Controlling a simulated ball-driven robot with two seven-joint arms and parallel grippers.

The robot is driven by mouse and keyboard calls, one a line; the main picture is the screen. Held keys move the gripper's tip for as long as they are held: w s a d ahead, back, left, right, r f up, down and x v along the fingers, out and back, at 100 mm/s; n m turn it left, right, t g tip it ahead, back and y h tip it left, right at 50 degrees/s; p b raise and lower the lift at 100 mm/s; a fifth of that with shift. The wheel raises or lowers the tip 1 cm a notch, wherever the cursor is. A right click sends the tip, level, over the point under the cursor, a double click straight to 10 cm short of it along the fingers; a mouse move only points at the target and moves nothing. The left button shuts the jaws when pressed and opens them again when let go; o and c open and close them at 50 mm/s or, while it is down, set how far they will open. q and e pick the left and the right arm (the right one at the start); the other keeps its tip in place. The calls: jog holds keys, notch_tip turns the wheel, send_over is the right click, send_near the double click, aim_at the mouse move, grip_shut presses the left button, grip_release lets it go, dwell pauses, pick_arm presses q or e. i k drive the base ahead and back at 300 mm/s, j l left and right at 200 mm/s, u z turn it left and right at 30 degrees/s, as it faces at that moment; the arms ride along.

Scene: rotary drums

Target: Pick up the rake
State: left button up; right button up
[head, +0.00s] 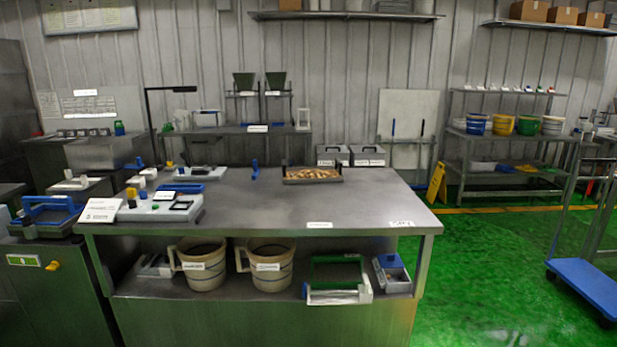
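I cannot make out a rake for certain in the head view. A small blue tool (255,168) is on the far part of the steel table (300,205), left of a shallow tray (285,181) of brown pieces. Neither of my grippers is in view.
The steel table's middle is clear. Devices with a white panel (150,208) fill its left end. Two beige buckets (203,265) (268,265) and a green-framed item (337,275) are on its lower shelf. Green floor is open at right, before a blue cart (588,285) and yellow sign (436,183).

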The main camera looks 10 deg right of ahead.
aim_at(256, 171)
jog(key=i+l+z, duration=0.85)
jog(key=l, duration=0.15)
jog(key=i+l+z, duration=0.45)
jog(key=i+z, duration=0.4)
jog(key=i+l+z, duration=0.2)
jog(key=i, duration=1.15)
jog(key=i+j+u, duration=0.1)
jog(key=i+u, duration=0.65)
jog(key=i, duration=0.2)
jog(key=i+l+u, duration=0.2)
jog(key=i+u, duration=0.15)
jog(key=i+l+u, duration=0.1)
jog(key=i+u, duration=0.4)
jog(key=i, duration=1.55)
jog(key=i+u, duration=0.15)
jog(key=i, duration=0.35)
jog(key=i+l+u, duration=0.2)
jog(key=i, duration=0.35)
jog(key=i+u, duration=0.15)
jog(key=i, duration=0.35)
jog(key=i+j+u, duration=0.1)
jog(key=i+u, duration=0.15)
jog(key=u, duration=0.15)
jog(key=i+u, duration=0.55)
jog(key=u, duration=0.25)
jog(key=i+l+u, duration=0.15)
jog(key=u, duration=0.25)
jog(key=i, duration=0.15)
